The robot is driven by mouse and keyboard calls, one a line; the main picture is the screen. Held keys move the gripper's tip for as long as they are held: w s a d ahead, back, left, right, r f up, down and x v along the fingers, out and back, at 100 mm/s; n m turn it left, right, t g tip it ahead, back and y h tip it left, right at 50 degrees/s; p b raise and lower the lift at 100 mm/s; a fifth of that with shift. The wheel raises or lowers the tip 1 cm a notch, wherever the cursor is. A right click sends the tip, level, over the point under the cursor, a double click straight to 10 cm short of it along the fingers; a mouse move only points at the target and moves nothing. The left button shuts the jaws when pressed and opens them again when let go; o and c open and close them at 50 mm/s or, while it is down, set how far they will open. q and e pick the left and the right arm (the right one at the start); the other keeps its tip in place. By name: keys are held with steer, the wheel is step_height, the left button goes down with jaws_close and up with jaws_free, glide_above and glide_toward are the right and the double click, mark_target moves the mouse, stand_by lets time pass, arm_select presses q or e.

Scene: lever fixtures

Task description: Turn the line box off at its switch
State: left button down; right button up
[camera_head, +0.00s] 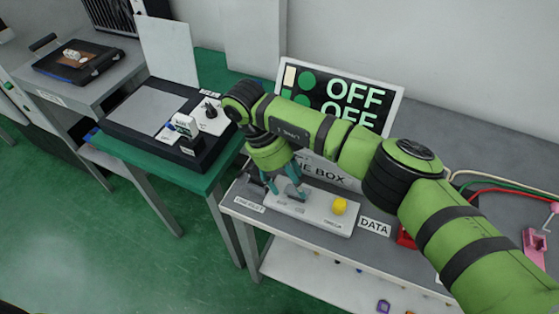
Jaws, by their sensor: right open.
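The line box is a light grey panel (315,213) lying on the grey bench, with a partly covered "BOX" sign (330,172) behind it. A yellow knob (339,205) stands on its right part. My right gripper (287,194) reaches down over the panel's left part, with teal fingers apart. A grey piece shows between or beside the fingers; I cannot tell whether it is the switch or whether they touch it. The display (345,95) behind reads "OFF" on two lines, partly covered by my right arm. My left gripper is out of view.
A "DATA" label (375,227) and a red object (405,238) lie right of the panel. Cables and a pink fixture (537,245) are at far right. A green bench (205,182) with a black box (160,125) stands to the left, separated by a narrow gap.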

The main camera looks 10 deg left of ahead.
steer(key=v, duration=0.9)
steer(key=shift+r, duration=0.25)
steer(key=shift+a+f, duration=0.1)
steer(key=shift+a, duration=0.05)
